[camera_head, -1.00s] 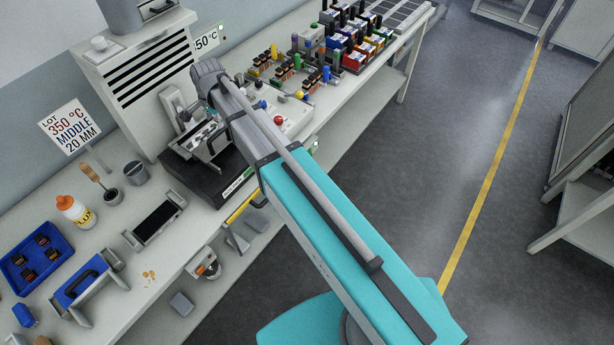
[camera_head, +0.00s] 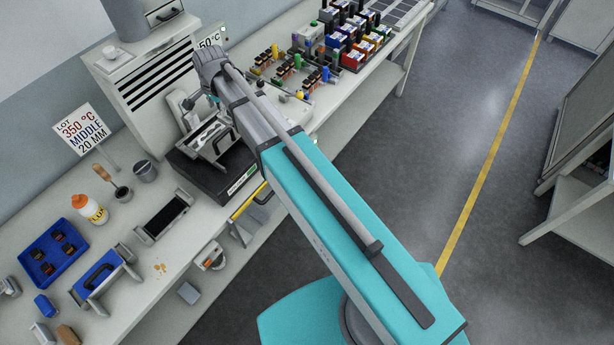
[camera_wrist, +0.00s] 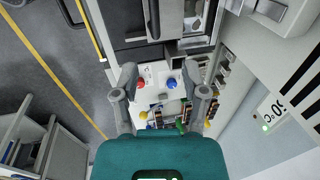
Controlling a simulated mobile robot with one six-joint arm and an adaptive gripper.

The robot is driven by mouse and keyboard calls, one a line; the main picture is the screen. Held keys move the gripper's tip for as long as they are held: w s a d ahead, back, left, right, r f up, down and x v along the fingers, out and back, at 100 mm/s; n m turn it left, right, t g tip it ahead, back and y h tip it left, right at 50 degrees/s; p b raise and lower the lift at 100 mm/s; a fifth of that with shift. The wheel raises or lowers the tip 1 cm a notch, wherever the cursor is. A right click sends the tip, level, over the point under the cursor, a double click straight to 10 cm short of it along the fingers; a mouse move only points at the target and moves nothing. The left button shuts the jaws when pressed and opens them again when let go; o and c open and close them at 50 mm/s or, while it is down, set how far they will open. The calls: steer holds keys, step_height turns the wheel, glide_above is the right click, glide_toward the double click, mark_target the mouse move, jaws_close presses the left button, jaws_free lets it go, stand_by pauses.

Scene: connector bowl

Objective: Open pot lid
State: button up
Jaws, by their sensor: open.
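The solder pot unit (camera_head: 212,178) is a black-based station on the bench with a metal top and frame; I take it to hold the pot and its lid. Its black and metal edge also shows at the top of the wrist view (camera_wrist: 140,42). I cannot make out the lid clearly or tell how far it is open. My gripper (camera_wrist: 165,84) is open, with both fingers apart and nothing between them. It hangs over a light panel with a red knob (camera_wrist: 140,83) and a blue knob (camera_wrist: 172,82), beside the pot unit.
A slatted cabinet (camera_head: 150,85) stands behind the pot unit. Connector racks (camera_head: 290,68) and coloured bins (camera_head: 350,40) lie beyond. A flux bottle (camera_head: 90,208), blue tray (camera_head: 55,253) and black-topped fixture (camera_head: 163,218) are at left.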

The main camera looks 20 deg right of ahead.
steer(key=s+d+f+n+g+b, duration=0.1)
steer(key=s+d+f+n+b, duration=0.4)
steer(key=s+d+f+b, duration=0.4)
steer(key=s+d+f+n+h+b, duration=0.1)
steer(key=s+d+f+n+b, duration=0.4)
steer(key=s+d+f+b, duration=0.4)
steer(key=shift+s+d+f+n+g+b, duration=0.3)
steer(key=shift+s+d+f+g+b, duration=0.1)
steer(key=shift+d+f+b, duration=2.1)
steer(key=shift+a, duration=0.1)
